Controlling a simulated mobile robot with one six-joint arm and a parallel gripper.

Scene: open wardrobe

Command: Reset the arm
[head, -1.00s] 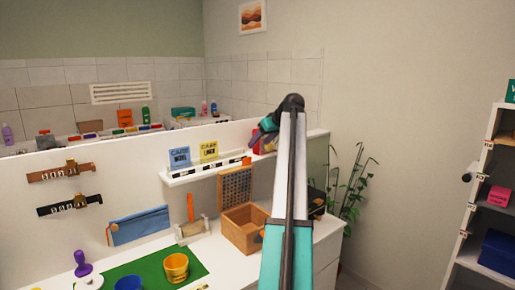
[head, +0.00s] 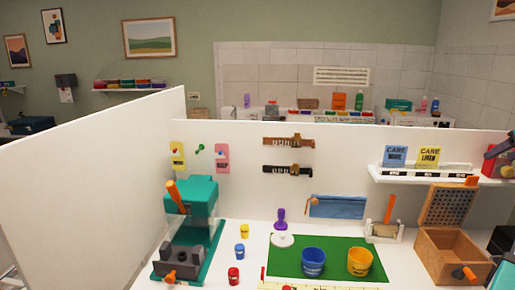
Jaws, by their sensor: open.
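A white worktop holds a teal press (head: 190,195), a green mat (head: 335,270) with a blue cup (head: 313,262) and a yellow cup (head: 360,262), and an open wooden box (head: 450,255). A white partition (head: 90,200) stands at left, and a shelf (head: 430,175) is on the back panel.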

